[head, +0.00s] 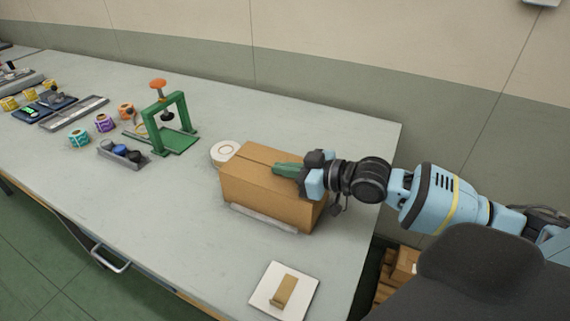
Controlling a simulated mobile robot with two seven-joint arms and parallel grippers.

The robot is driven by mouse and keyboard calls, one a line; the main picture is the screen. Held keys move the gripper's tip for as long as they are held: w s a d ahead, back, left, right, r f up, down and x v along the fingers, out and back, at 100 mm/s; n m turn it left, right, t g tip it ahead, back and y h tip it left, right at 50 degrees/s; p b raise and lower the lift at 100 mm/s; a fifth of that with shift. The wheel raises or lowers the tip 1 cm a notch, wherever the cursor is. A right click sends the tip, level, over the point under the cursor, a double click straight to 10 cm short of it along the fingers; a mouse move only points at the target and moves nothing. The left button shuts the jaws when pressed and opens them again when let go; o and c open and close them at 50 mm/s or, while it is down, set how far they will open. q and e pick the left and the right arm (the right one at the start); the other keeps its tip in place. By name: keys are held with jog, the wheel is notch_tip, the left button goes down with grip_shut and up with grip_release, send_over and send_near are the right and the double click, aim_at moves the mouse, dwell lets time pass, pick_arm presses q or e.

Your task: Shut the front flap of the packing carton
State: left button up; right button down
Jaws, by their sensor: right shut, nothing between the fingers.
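The brown packing carton (262,194) stands on the grey bench near its right end. Its top looks flat, with a seam running along it, and the flap on the near side appears to lie level. My right gripper (276,169) comes in from the right with its green fingers shut and empty. The fingers lie over the right part of the carton's top, touching or just above it; I cannot tell which. The gripper hides the top's right end. My left gripper is not in view.
A pale strip (263,219) runs along the carton's front foot. A white roll (224,151) lies behind left. A green press (170,125) stands further left. A white plate (284,290) with a small brown piece lies near the front edge.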

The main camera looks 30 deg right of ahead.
jog(key=shift+d+f, duration=0.1)
jog(key=shift+f, duration=0.2)
jog(key=shift+f, duration=0.15)
